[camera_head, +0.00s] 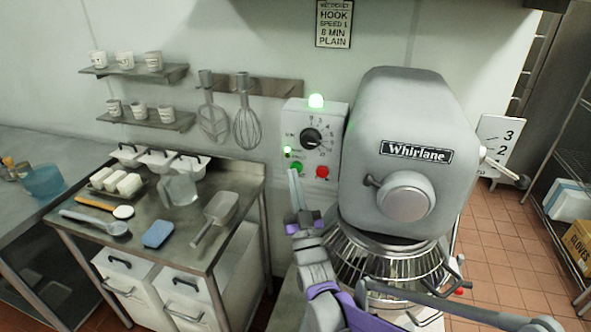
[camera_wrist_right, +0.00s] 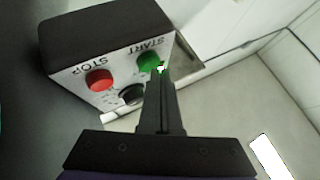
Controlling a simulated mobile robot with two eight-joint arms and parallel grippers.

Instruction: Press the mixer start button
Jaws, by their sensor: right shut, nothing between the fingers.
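The grey mixer (camera_head: 400,140) stands right of the middle in the head view. Its white control box (camera_head: 330,135) has a dark dial (camera_head: 311,137), a red stop button (camera_head: 322,172) and a green start button (camera_head: 298,166). My right gripper (camera_head: 293,173) is shut and empty, pointing up at the start button and partly covering it. In the right wrist view the fingertips (camera_wrist_right: 158,72) overlap the edge of the green START button (camera_wrist_right: 150,61); I cannot tell whether they touch. The red STOP button (camera_wrist_right: 99,79) is beside it. My left gripper is not in view.
A metal table (camera_head: 235,215) at the left holds a scoop (camera_head: 221,207), a blue sponge (camera_head: 158,234) and white containers. A whisk (camera_head: 246,125) hangs on the wall. The wire bowl guard (camera_head: 385,265) is close to the right of my arm.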

